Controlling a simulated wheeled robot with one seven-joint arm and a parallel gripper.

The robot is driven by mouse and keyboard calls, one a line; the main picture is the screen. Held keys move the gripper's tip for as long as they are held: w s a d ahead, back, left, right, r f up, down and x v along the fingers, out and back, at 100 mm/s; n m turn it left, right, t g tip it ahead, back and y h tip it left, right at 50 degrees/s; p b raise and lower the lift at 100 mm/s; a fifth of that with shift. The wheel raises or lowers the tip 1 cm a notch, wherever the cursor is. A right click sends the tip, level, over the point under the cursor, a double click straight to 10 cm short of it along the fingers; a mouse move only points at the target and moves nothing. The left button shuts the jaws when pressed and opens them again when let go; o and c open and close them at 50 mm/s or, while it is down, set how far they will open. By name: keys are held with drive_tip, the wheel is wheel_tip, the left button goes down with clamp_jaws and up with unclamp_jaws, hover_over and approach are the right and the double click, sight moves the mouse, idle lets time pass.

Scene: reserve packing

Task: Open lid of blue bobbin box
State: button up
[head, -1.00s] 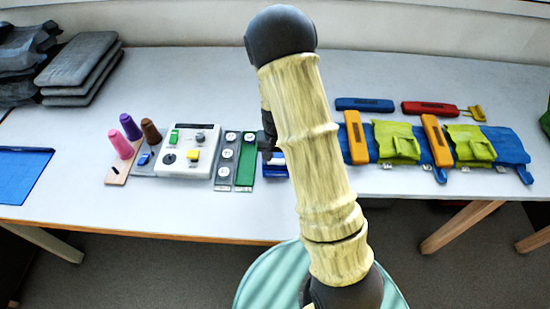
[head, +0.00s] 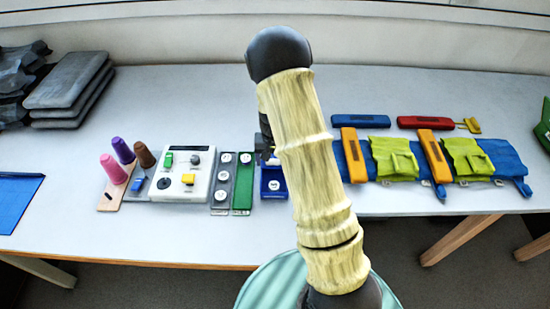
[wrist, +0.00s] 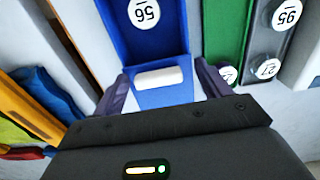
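The blue bobbin box (head: 283,193) stands on the table at the right end of the row of boxes. Its front part is uncovered, showing a dark blue inside with a white disc, marked 56 in the wrist view (wrist: 144,12). A brighter blue lid (wrist: 165,97) with a white rounded bar (wrist: 160,77) sits at the box's far end. My gripper (wrist: 163,84) is open, with one finger on each side of the bar and visible gaps. In the head view my arm partly hides the gripper and the lid.
A green box (head: 243,185) and a grey tray (head: 223,182) with discs stand close on the left. A white control box (head: 183,173) and thread cones (head: 114,168) are farther left. A blue tool roll (head: 505,160) with orange bars lies to the right.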

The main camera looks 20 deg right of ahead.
drive_tip(key=shift+d+r, duration=0.1)
drive_tip(key=shift+d, duration=0.1)
drive_tip(key=shift+r, duration=0.3)
wheel_tip(320, 180, up, 17)
drive_tip(key=shift+a+f+b, duration=0.2)
drive_tip(key=shift+a+b, duration=0.05)
drive_tip(key=shift+b, duration=0.05)
drive_tip(key=s+a+r+n+t+p, duration=0.1)
drive_tip(key=s, duration=0.8)
drive_tip(key=s+a+r+n+t+p, duration=0.1)
drive_tip(key=s+n+p, duration=0.1)
drive_tip(key=s, duration=0.7)
drive_tip(key=shift+s+a+r+t, duration=0.15)
drive_tip(key=shift+s+r+t, duration=0.15)
drive_tip(key=shift+r, duration=0.05)
